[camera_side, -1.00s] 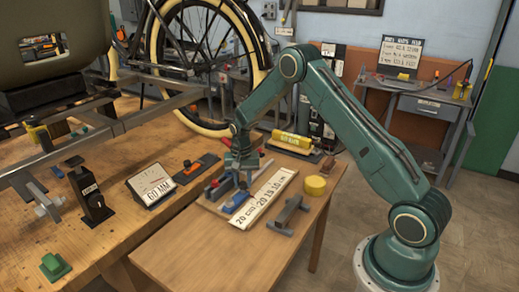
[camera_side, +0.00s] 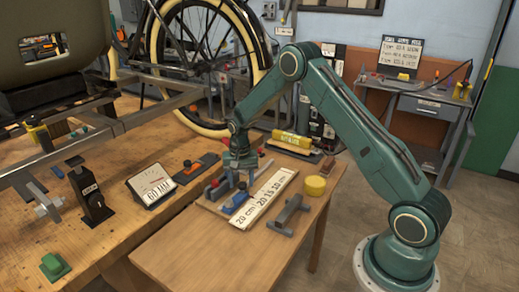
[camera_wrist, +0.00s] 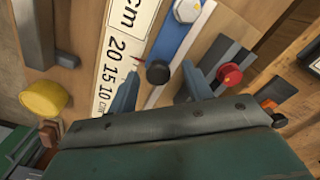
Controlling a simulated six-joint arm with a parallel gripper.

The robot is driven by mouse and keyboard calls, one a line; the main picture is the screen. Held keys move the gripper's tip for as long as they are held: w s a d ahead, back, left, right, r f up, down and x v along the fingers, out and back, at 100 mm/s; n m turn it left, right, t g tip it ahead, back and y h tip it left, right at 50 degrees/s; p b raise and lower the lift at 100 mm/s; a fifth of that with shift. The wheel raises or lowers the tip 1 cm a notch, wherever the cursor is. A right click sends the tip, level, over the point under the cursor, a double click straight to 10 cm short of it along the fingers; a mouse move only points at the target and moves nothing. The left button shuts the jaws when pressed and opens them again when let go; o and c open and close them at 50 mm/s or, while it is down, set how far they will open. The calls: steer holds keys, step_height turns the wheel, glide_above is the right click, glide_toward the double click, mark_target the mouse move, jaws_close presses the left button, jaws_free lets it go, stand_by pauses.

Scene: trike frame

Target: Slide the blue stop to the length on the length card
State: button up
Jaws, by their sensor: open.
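The blue stop (camera_side: 236,203) lies on a wooden board on the small table. In the wrist view it is a long blue bar (camera_wrist: 180,40) with a pale knob at its top end and a black knob (camera_wrist: 158,72) at its lower end. A small red pointer beside the black knob points toward the white scale. The white length card and scale strip (camera_side: 266,202) reads "20 cm" and "20 15 10 cm"; it also shows in the wrist view (camera_wrist: 112,75). My gripper (camera_wrist: 162,85) is open, its fingers on either side of the black knob. In the side view my gripper (camera_side: 240,165) hides part of the board.
A grey handle-like bar (camera_side: 288,215) and a yellow round piece (camera_side: 315,186) stand right of the strip. A red knob (camera_wrist: 230,75) is close to my right finger. The small table's front is clear.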

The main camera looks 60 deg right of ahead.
step_height(320, 180, up, 13)
stand_by(0.6)
steer(key=shift+r, duration=0.1)
steer(key=s+a+r+n+t, duration=0.1)
steer(key=s+a+r+n, duration=0.1)
steer(key=s+a+r, duration=0.45)
steer(key=s+a+r+n+t, duration=0.2)
steer(key=s+a+r+n, duration=0.1)
steer(key=s+r, duration=0.55)
steer(key=s+a+r+n+t, duration=0.1)
steer(key=s+a+n, duration=0.1)
steer(key=s, duration=0.6)
steer(key=s+a+r+n+t, duration=0.1)
steer(key=s+a+n, duration=0.2)
steer(key=s, duration=0.6)
steer(key=shift+s+t, duration=0.15)
steer(key=shift+t, duration=0.15)
